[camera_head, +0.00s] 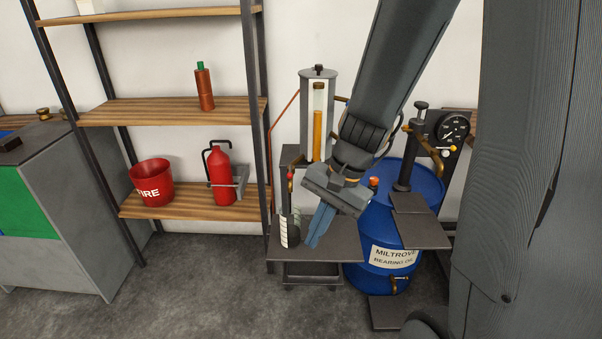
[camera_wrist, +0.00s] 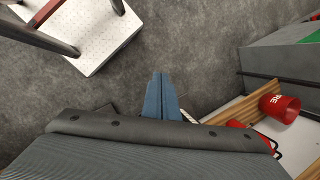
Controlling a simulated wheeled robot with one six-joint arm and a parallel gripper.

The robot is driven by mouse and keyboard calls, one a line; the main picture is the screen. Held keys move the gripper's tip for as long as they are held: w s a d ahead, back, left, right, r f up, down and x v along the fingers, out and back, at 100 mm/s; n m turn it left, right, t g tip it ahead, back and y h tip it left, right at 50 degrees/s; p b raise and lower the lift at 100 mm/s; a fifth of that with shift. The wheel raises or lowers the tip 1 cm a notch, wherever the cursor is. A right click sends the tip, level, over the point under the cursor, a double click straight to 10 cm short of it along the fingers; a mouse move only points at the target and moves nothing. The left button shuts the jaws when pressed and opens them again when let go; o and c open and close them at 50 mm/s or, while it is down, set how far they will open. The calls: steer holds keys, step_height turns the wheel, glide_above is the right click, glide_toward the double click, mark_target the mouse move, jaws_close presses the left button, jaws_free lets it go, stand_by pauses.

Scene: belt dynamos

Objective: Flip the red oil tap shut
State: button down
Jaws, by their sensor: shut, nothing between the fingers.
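A small red handle (camera_head: 290,174), which looks like the oil tap, sits below the left side of the grey oil reservoir (camera_head: 317,120) with its amber column. It is small, and I cannot tell its exact angle. A glass jar (camera_head: 289,229) with a white scale stands below it on a dark stand (camera_head: 340,246). My gripper (camera_head: 312,243) is shut and empty, its blue fingers pointing down just right of the jar, lower than the red handle. In the wrist view the shut fingers (camera_wrist: 159,78) point over bare floor; the tap is not visible there.
A blue oil drum (camera_head: 428,190) stands right of the stand, with a gauge (camera_head: 454,127) behind. Left are shelves (camera_head: 175,110) holding a red fire bucket (camera_head: 152,182) and an extinguisher (camera_head: 221,178). A white perforated plate (camera_wrist: 105,42) shows in the wrist view.

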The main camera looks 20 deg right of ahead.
mark_target(290, 171)
steer(key=w+d+r+m+t+y+p, duration=0.1)
steer(key=w+d+m+t+p, duration=0.1)
steer(key=w+d+m, duration=0.4)
steer(key=w+d+r+m+t+y+p, duration=0.1)
steer(key=w+d+m+t, duration=0.4)
steer(key=w+m, duration=0.6)
steer(key=shift+w+d+r+m+t+p, duration=0.2)
steer(key=shift+d+m+t+p, duration=0.15)
steer(key=shift+m+p, duration=0.5)
steer(key=shift+f, duration=0.1)
steer(key=shift+w+a+f+p, duration=0.6)
steer(key=shift+w+a+f, duration=0.45)
steer(key=shift+w, duration=0.45)
steer(key=shift+w+a+f+p, duration=0.65)
steer(key=shift+w+a+f, duration=0.2)
steer(key=shift+w+a, duration=0.55)
steer(key=shift+w+a+f+p, duration=0.6)
steer(key=shift+w+a+f, duration=0.4)
steer(key=shift+w, duration=0.65)
steer(key=shift+a+m+b, duration=0.1)
steer(key=shift+m+b, duration=0.15)
steer(key=shift+b, duration=0.25)
